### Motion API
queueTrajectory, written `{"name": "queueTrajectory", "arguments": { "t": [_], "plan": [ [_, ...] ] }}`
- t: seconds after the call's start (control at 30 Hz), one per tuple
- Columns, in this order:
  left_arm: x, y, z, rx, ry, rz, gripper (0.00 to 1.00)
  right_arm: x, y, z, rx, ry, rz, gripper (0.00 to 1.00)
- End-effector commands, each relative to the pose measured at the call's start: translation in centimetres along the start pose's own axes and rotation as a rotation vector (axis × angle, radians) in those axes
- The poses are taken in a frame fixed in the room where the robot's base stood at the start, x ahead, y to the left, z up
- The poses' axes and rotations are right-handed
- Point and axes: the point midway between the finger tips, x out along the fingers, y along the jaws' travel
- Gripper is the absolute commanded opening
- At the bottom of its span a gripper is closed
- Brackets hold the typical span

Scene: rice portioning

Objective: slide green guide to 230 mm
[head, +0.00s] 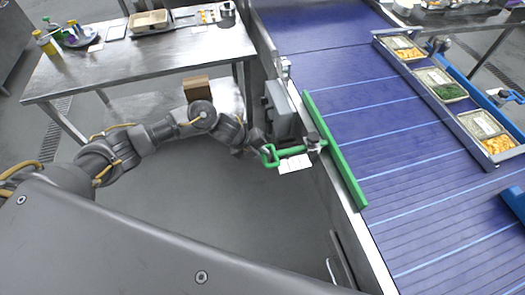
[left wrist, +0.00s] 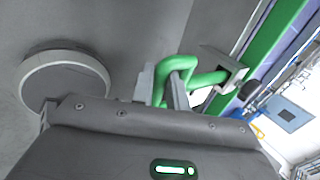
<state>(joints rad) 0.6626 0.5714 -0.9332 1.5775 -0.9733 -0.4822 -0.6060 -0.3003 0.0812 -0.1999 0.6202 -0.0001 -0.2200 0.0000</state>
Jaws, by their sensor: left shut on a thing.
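The green guide (head: 334,150) is a long straight bar along the near left edge of the blue conveyor belt (head: 350,65). A green handle (head: 270,155) joins it through a metal clamp (head: 314,145) on the conveyor's side. My left gripper (head: 265,152) is shut on the green handle. In the left wrist view, the handle (left wrist: 176,72) passes between the two grey fingers (left wrist: 163,88), and the guide (left wrist: 268,45) runs beyond the clamp block (left wrist: 224,62). A white label (head: 294,164) hangs by the handle; its markings are too small to read. My right gripper is not in view.
A grey box (head: 280,108) is fixed to the conveyor's side near my left gripper. Food trays (head: 448,91) stand in a metal channel across the belt. A steel table (head: 135,62) stands at upper left. Open floor (head: 220,205) lies left of the conveyor.

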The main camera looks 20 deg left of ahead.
Motion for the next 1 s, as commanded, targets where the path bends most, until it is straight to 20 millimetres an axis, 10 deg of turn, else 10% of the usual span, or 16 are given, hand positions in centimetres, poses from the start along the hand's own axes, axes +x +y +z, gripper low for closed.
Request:
{"name": "queueTrajectory", "arguments": {
  "t": [0.7, 0.73, 1.0],
  "plan": [
    [-0.8, 1.5, 0.1, -0.002, -0.003, 0.006, 0.00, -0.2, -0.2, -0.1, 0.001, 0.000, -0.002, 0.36],
    [-0.7, 1.5, 0.1, -0.002, -0.003, 0.006, 0.19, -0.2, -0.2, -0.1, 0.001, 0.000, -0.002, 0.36],
    [-0.7, 1.3, 0.0, -0.001, -0.001, 0.002, 0.55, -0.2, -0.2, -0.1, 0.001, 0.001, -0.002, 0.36]
  ]
}}
